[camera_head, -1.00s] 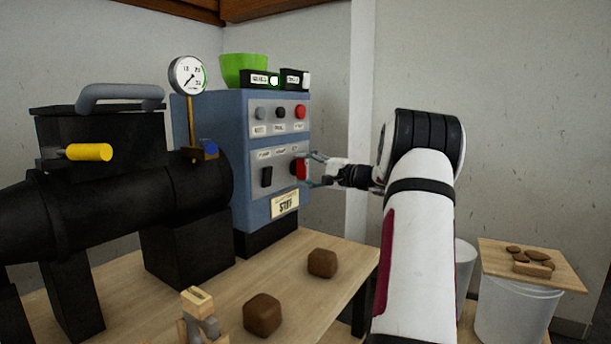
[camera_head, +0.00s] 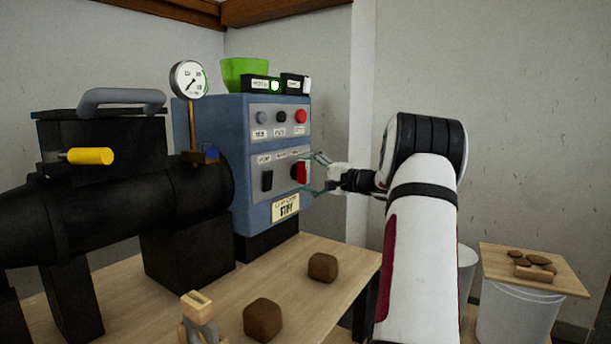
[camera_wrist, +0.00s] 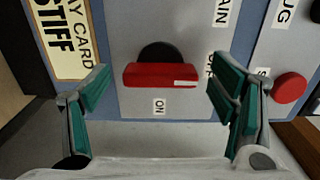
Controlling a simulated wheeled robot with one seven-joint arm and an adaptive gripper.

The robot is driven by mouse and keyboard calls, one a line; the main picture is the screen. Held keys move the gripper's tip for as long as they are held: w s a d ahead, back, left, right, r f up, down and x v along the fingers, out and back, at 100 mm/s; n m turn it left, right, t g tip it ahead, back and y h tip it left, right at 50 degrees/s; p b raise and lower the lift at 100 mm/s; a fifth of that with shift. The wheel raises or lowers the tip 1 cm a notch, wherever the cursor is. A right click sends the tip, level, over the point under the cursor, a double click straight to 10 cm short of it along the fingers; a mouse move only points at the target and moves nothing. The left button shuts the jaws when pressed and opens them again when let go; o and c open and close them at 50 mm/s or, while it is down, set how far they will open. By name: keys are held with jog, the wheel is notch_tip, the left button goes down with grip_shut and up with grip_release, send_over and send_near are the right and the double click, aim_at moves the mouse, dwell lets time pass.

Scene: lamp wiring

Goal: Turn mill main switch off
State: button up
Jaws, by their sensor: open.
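The mill main switch is a red handle (camera_wrist: 160,75) on a dark round base, on the lower panel of a blue control box (camera_head: 246,203). In the head view the red switch (camera_head: 300,172) is at the panel's right side. In the head view my gripper (camera_head: 317,173) is just right of the switch.
A black switch (camera_head: 267,180) sits left of the red one. Above are grey, black and red buttons (camera_head: 300,116). A "STIFF" card (camera_head: 285,208) hangs below. Brown lumps (camera_head: 323,267) lie on the wooden table (camera_head: 225,300). A black machine (camera_head: 110,205) stands at left.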

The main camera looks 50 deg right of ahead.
jog(key=s, duration=1.1)
jog(key=shift+s+d, duration=0.2)
jog(key=shift+d, duration=0.25)
